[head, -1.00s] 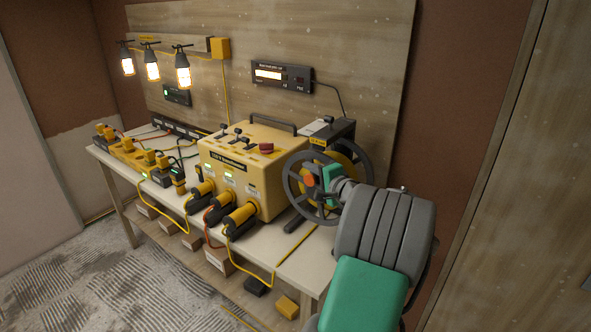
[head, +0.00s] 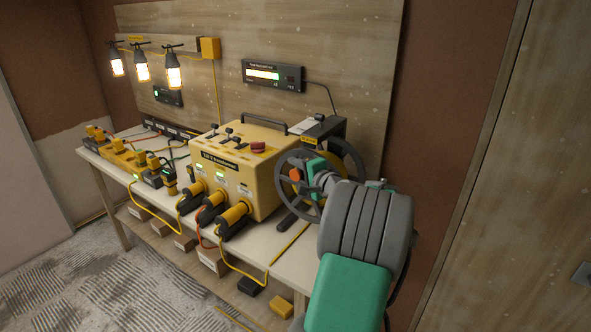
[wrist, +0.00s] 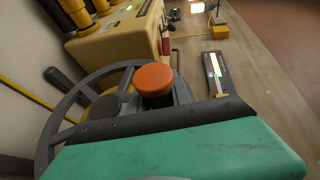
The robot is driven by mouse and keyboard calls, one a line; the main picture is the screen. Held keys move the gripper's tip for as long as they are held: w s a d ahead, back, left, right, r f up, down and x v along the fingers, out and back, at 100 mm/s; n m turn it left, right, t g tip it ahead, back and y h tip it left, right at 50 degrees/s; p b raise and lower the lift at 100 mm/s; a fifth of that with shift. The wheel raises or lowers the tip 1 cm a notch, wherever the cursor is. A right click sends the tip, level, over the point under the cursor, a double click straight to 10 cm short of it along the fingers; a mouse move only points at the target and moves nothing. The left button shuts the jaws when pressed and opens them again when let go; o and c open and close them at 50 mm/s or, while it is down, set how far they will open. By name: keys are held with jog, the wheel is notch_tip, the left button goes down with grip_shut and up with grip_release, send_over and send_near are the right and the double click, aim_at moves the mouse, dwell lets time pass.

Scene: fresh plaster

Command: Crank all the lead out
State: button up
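The reel with its grey hand wheel (head: 279,190) stands at the right end of the bench, a yellow drum partly showing behind the wheel. The wheel carries an orange crank knob (head: 296,175), which also shows close up in the wrist view (wrist: 153,79). My gripper (head: 311,170) is at the knob and appears shut on its handle; the green and dark gripper body hides the grip itself. A yellow lead (head: 290,243) runs from beneath the reel across the bench top. The wall meter (head: 272,76) above has a lit bar.
A yellow transformer box (head: 235,178) with thick plugs stands left of the reel. Leads hang over the bench's front edge. Lit lamps (head: 174,73) hang at the back left. Small boxes (head: 280,306) sit on the lower shelf. Carpet in front is open.

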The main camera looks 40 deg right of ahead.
jog(key=o, duration=0.4)
jog(key=shift+f, duration=0.65)
jog(key=shift+o, duration=0.3)
jog(key=shift+r, duration=0.15)
jog(key=shift+r, duration=0.1)
jog(key=b+v, duration=0.2)
jog(key=v, duration=0.5)
jog(key=shift+s, duration=0.35)
jog(key=shift+a, duration=0.15)
